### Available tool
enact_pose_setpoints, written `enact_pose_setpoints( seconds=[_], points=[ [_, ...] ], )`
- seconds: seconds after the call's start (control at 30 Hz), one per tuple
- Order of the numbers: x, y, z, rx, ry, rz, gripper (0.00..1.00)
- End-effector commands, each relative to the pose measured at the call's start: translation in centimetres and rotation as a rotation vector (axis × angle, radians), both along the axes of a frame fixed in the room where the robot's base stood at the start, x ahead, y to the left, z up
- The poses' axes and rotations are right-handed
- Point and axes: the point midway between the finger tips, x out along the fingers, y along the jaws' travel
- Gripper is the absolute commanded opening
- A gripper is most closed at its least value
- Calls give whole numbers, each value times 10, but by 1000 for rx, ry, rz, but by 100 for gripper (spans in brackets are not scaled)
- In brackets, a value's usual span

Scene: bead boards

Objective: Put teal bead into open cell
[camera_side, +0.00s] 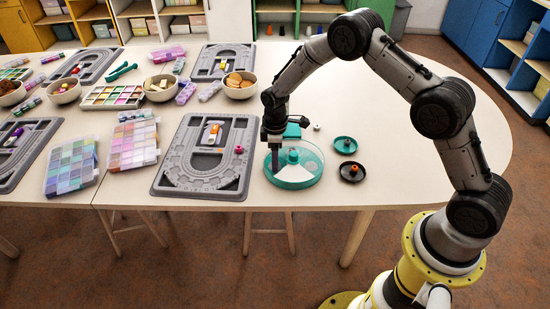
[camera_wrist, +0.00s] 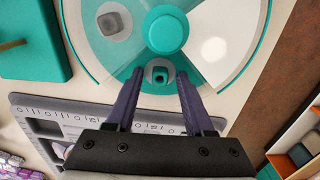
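The round teal bead tray (camera_side: 296,182) with a clear cover and a central knob (camera_wrist: 165,33) stands at the table's front. Its knob also shows in the side view (camera_side: 293,156). A bright white wedge (camera_wrist: 215,48) shows in the tray; I cannot tell whether it is the open cell. My gripper (camera_wrist: 160,76) points down at the tray's left side in the side view. Its fingers are apart, one each side of a small teal bead (camera_wrist: 160,75) on a grey patch, with gaps showing. The bead is hidden in the side view. A grey bead (camera_wrist: 113,20) lies in another cell.
A teal dish (camera_side: 345,145) and a black dish (camera_side: 352,172) stand to the right. A teal box (camera_side: 293,131) is behind. Table at far right is clear.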

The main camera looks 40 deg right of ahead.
Motion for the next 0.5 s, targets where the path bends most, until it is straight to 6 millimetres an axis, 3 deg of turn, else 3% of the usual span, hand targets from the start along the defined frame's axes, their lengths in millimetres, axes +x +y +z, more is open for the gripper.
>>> enact_pose_setpoints(
  seconds=[0.27, 0.5],
  points=[
    [0, 0, 4, 0, -1, 0, 53],
    [1, 0, 39, 0, -6, 0, 53]
  ],
)
